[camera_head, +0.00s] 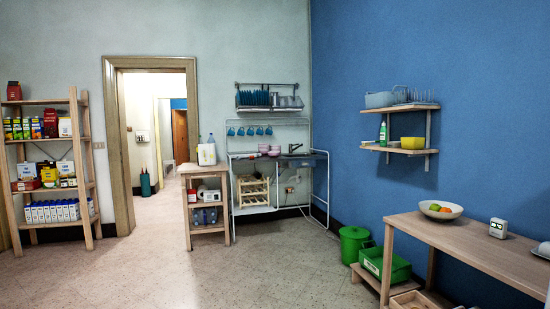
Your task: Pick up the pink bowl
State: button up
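Small pink bowls or dishes (273,151) stand on the sink unit (248,157) at the back of the room, left of the blue wall. They are far off and small, so I cannot tell how many there are or whether they are stacked. My gripper is not in view.
A cereal shelf (62,143) stands at the left. A small wooden trolley (205,170) stands left of the sink unit. A wooden table (465,235), a green bin (354,245) and a green crate (384,266) are at the right. The middle floor (215,270) is clear.

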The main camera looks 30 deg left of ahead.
aim_at(272, 154)
jog(key=i+j+u, duration=0.4)
jog(key=i, duration=0.2)
jog(key=i+j+u, duration=0.25)
jog(key=i, duration=0.6)
jog(key=i+l+u, duration=0.1)
jog(key=i+u, duration=0.15)
jog(key=i, duration=4.2)
jog(key=i+j+z, duration=0.1)
jog(key=i+z, duration=0.15)
jog(key=i, duration=0.25)
jog(key=i+j+z, duration=0.15)
jog(key=i+z, duration=0.15)
jog(key=i, duration=0.15)
jog(key=i+j+z, duration=0.25)
jog(key=i, duration=0.2)
jog(key=i+j+z, duration=0.25)
jog(key=i+j, duration=0.15)
